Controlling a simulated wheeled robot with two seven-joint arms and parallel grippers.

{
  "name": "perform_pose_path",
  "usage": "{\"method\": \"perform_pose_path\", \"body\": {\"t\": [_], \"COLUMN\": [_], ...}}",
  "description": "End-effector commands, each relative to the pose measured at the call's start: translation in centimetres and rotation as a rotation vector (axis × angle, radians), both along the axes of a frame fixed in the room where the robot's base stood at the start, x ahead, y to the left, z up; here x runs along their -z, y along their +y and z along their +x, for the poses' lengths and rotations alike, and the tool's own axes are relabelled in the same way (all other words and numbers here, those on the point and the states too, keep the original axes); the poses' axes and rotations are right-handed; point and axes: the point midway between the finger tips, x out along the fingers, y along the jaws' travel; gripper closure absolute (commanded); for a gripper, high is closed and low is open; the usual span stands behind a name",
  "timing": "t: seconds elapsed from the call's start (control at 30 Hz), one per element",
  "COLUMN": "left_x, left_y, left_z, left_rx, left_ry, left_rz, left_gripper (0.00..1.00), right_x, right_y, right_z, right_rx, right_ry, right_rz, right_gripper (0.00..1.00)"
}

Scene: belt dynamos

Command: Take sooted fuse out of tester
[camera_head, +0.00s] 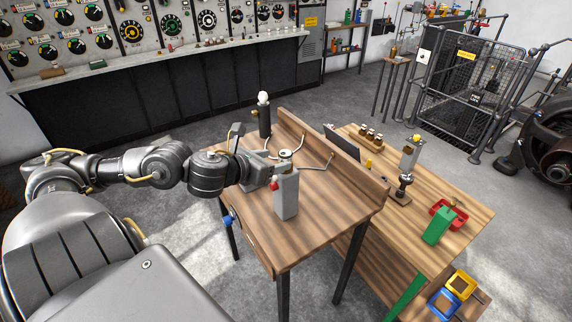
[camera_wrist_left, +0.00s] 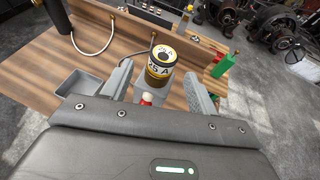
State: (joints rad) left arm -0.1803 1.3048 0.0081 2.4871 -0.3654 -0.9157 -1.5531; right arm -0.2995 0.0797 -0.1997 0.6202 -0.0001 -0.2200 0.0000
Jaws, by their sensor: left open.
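A tall grey tester (camera_head: 286,196) stands on the wooden bench (camera_head: 318,210). A short fuse (camera_head: 286,156) sits upright in its top. In the left wrist view the fuse (camera_wrist_left: 160,65) has a yellow and white label with an "A" marking and a dark top. My left gripper (camera_wrist_left: 158,78) is open, with one finger to each side of the fuse; I see gaps between fingers and fuse. My right gripper is not in view.
A black stand with a white bulb (camera_head: 264,99) and cables stands at the bench's back. A raised wooden ledge (camera_head: 335,160) borders the bench. The lower table beyond holds small brown fuses (camera_head: 370,136), a grey device (camera_head: 410,155) and a red tray (camera_head: 455,217) with a green block.

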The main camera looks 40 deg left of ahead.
Motion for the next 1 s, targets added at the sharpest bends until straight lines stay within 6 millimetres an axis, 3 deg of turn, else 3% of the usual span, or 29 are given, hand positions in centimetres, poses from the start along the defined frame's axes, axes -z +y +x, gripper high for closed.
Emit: {"method": "perform_pose_path", "body": {"t": [0.23, 0.63, 0.93, 1.0], "left_x": [-0.2, 1.3, 1.6, 1.6], "left_y": [0.0, -0.4, -0.4, -0.4], "left_z": [0.5, 4.6, 5.0, 5.0], "left_rx": [-0.003, -0.001, 0.0, 0.0], "left_ry": [-0.001, 0.0, 0.0, 0.0], "left_rz": [-0.003, -0.003, 0.001, 0.001], "left_gripper": [0.41, 0.41, 0.41, 0.49], "right_x": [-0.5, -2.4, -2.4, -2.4], "right_y": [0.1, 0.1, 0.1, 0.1], "right_z": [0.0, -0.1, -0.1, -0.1], "right_rx": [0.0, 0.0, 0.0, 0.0], "right_ry": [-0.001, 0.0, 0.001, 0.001], "right_rz": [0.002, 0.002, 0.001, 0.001], "right_gripper": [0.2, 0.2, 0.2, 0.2]}}
